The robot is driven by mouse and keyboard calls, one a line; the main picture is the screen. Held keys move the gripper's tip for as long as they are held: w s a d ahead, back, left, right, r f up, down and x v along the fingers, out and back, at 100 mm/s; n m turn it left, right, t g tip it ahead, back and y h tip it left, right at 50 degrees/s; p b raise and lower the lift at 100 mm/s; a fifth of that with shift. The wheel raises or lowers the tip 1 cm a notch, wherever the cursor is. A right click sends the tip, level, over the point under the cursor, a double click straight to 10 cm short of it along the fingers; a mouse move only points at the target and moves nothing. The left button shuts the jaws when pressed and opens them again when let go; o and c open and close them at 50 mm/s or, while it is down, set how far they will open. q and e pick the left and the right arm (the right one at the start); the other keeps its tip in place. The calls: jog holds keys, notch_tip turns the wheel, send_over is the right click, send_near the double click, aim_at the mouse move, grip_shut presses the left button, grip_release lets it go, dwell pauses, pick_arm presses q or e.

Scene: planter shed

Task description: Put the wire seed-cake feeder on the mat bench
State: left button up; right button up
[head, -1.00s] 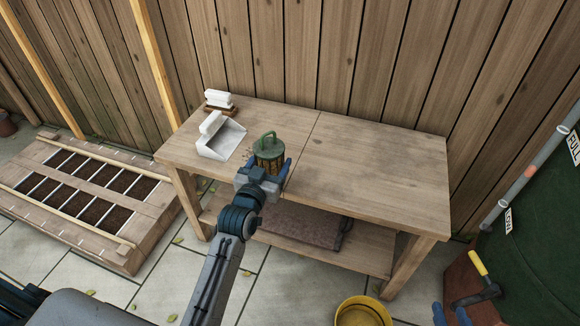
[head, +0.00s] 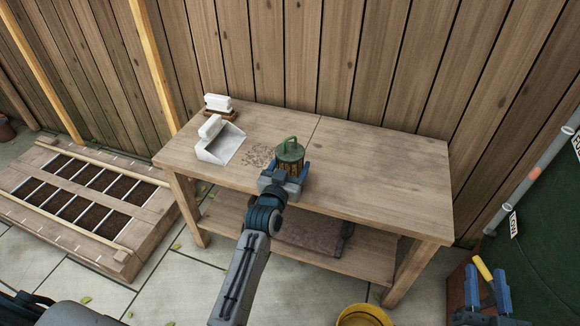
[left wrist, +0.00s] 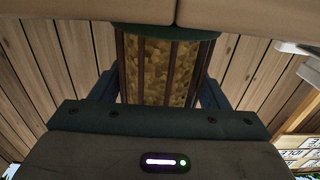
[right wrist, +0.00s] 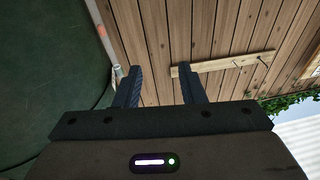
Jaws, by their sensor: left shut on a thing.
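The wire seed-cake feeder (head: 290,154) has a green lid with a loop handle and dark bars around a tan, grainy cake. My left gripper (head: 288,170) is shut on it, a finger on each side, and holds it upright at the front part of the wooden bench top (head: 390,180). In the left wrist view the feeder (left wrist: 160,70) fills the jaws, its green end close to the bench. I cannot tell whether it touches. A brown mat (head: 312,234) lies on the lower shelf. My right gripper (head: 487,290) is open and empty at lower right.
A white dustpan (head: 222,148) and a brush (head: 217,104) stand at the bench's left end. Scattered seed (head: 258,156) lies left of the feeder. The bench's right half is clear. A yellow bucket (head: 362,316) stands on the floor in front.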

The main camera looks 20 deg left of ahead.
pick_arm(q)
jog(key=shift+f, duration=0.1)
jog(key=o, duration=1.1)
